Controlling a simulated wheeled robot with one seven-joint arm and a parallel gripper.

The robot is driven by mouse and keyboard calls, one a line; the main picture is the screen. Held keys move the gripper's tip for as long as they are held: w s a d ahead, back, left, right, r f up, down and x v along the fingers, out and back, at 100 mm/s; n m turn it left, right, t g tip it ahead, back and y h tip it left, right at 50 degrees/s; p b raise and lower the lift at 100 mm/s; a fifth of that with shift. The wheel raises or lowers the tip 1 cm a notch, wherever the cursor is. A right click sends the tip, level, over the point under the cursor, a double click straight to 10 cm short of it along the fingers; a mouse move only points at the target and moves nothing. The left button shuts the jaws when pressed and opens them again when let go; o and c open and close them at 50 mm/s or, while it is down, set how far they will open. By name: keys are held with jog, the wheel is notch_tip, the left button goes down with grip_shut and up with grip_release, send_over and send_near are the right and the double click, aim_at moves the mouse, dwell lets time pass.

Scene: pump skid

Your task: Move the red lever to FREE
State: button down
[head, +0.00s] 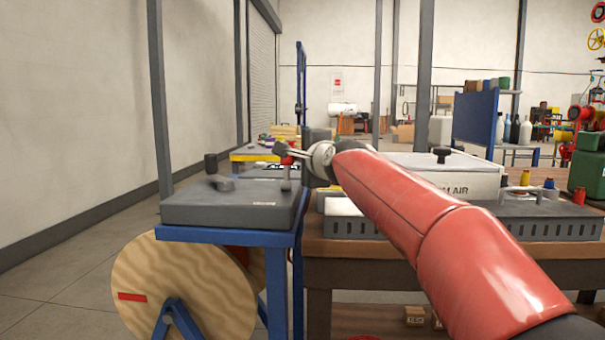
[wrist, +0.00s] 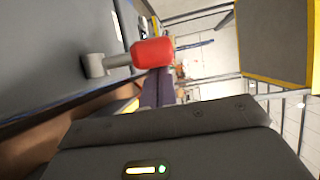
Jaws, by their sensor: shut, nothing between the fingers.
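The red lever has a grey shaft and a red grip. In the head view its red grip (head: 287,159) stands upright at the right end of a dark grey box (head: 228,208) on a blue stand. In the wrist view the red grip (wrist: 153,53) and its grey shaft lie in the upper middle, with the shaft's grey hub (wrist: 94,66) to the left. My gripper (head: 281,150) is shut and empty, beside or just behind the grip's top; I cannot tell whether it touches. In the wrist view my dark gripper body fills the bottom. No FREE marking is readable.
A black knob (head: 211,163) and a grey handle stand on the box's left part. A wooden reel (head: 180,290) is below. To the right is a wooden bench with a perforated grey tray (head: 545,229) and a white case (head: 455,180). Floor at the left is clear.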

jog(key=shift+s+a+f+b, duration=0.1)
jog(key=shift+s+f+b, duration=0.1)
jog(key=shift+s, duration=0.75)
jog(key=shift+s+a+f+b, duration=0.1)
jog(key=shift+s+f+b, duration=0.1)
jog(key=shift+s, duration=0.7)
jog(key=b, duration=0.2)
send_near(293, 161)
jog(key=shift+v, duration=1)
jog(key=shift+r, duration=0.2)
